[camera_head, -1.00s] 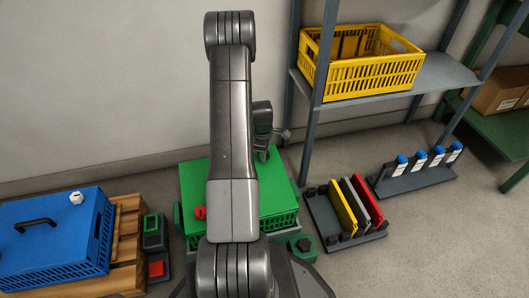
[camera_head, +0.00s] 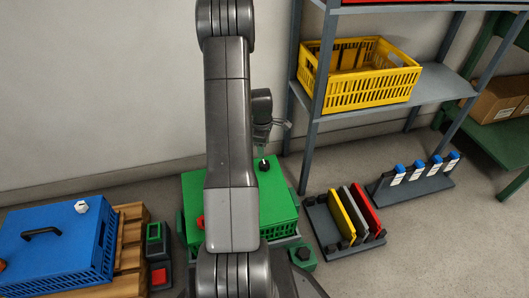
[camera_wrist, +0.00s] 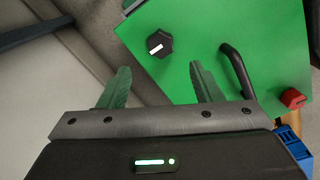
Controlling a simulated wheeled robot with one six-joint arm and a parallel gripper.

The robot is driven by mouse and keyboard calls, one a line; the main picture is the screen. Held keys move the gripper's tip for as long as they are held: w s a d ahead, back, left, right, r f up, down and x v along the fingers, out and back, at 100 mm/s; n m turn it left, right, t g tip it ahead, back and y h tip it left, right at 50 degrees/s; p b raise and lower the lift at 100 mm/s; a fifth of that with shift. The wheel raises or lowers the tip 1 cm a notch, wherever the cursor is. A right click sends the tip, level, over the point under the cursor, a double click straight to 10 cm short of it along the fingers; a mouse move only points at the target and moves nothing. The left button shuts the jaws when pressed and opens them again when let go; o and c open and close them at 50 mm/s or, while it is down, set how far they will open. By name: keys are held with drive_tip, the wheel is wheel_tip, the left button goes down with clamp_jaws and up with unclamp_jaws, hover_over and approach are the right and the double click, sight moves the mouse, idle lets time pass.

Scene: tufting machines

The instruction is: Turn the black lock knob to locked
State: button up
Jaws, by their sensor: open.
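The black lock knob (camera_wrist: 162,41) sits on the green lid (camera_wrist: 203,28) of a box, near a lid edge in the wrist view. A white mark on it points to the lower left in that view. It also shows as a small dark spot in the head view (camera_head: 263,165), on the far part of the green lid (camera_head: 279,207). My gripper (camera_wrist: 160,72) is open and empty. The knob lies just beyond the gap between its fingertips in the wrist view, apparently untouched. In the head view my arm hides part of the lid.
A black handle (camera_wrist: 236,70) and a red knob (camera_wrist: 293,99) stand on the green lid. A blue box (camera_head: 60,240) on a wooden pallet is left. A grey shelf with a yellow crate (camera_head: 345,92) and a rack of coloured plates (camera_head: 327,228) are right.

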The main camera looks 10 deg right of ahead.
sight(265, 163)
drive_tip(key=shift+s+a+r+p, duration=0.1)
drive_tip(key=shift+r+p, duration=0.2)
drive_tip(key=shift+r, duration=1.4)
drive_tip(key=shift+f, duration=0.1)
drive_tip(key=f+b, duration=0.1)
drive_tip(key=f, duration=0.3)
drive_tip(key=f+b, duration=0.2)
drive_tip(key=f, duration=0.3)
drive_tip(key=f+b, duration=0.1)
drive_tip(key=f, duration=0.3)
drive_tip(key=shift+w+d+f, duration=0.3)
drive_tip(key=shift+d, duration=0.1)
drive_tip(key=shift+r, duration=0.1)
